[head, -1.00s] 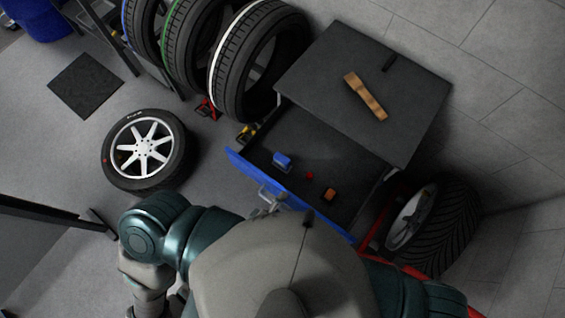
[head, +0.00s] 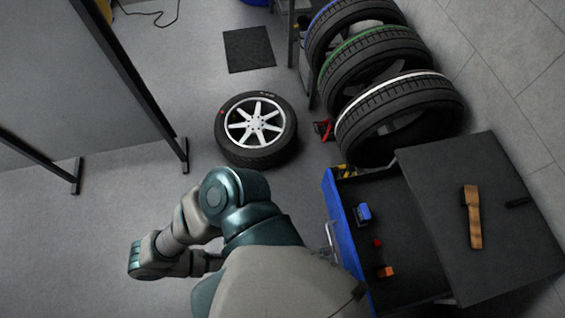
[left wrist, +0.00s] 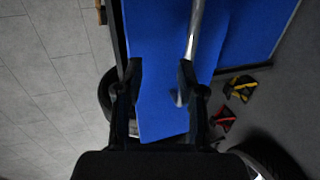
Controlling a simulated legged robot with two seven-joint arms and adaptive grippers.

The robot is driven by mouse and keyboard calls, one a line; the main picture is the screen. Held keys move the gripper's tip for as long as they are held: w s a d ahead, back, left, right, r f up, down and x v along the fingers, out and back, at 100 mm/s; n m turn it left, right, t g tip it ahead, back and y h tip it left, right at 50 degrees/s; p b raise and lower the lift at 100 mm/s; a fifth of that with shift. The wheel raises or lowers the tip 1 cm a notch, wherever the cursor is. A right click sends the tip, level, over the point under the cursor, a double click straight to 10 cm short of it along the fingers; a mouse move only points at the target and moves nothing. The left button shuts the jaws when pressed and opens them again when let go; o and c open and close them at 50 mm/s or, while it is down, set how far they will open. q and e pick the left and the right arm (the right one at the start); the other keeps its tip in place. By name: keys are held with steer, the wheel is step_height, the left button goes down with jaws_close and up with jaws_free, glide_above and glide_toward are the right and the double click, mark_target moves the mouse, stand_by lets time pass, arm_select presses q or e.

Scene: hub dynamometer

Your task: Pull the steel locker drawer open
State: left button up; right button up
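The steel locker drawer stands pulled out, its blue front (head: 344,225) at the left of the dark cabinet top (head: 485,220) in the head view. Its silver handle (head: 331,238) is on the front. In the left wrist view the blue front (left wrist: 155,50) fills the middle, and the handle (left wrist: 194,35) runs down to the right finger. My left gripper (left wrist: 160,75) has its fingers apart, close to the front, with the handle's lower end just inside the right finger. I cannot tell whether they touch. My torso hides this gripper in the head view. My right gripper is out of view.
The drawer holds a blue item (head: 363,213), a red item (head: 377,243) and an orange item (head: 386,271). A brown tool (head: 473,217) lies on the cabinet. A wheel (head: 255,128) lies on the floor; racked tyres (head: 400,110) stand behind.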

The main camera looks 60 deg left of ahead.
arm_select(q)
steer(key=f+p+v, duration=0.2)
steer(key=p+v, duration=0.3)
steer(key=v, duration=1.2)
steer(key=shift+s+a+f, duration=0.15)
steer(key=shift+s+f, duration=0.05)
steer(key=shift+s, duration=0.1)
stand_by(0.4)
steer(key=shift+p, duration=0.5)
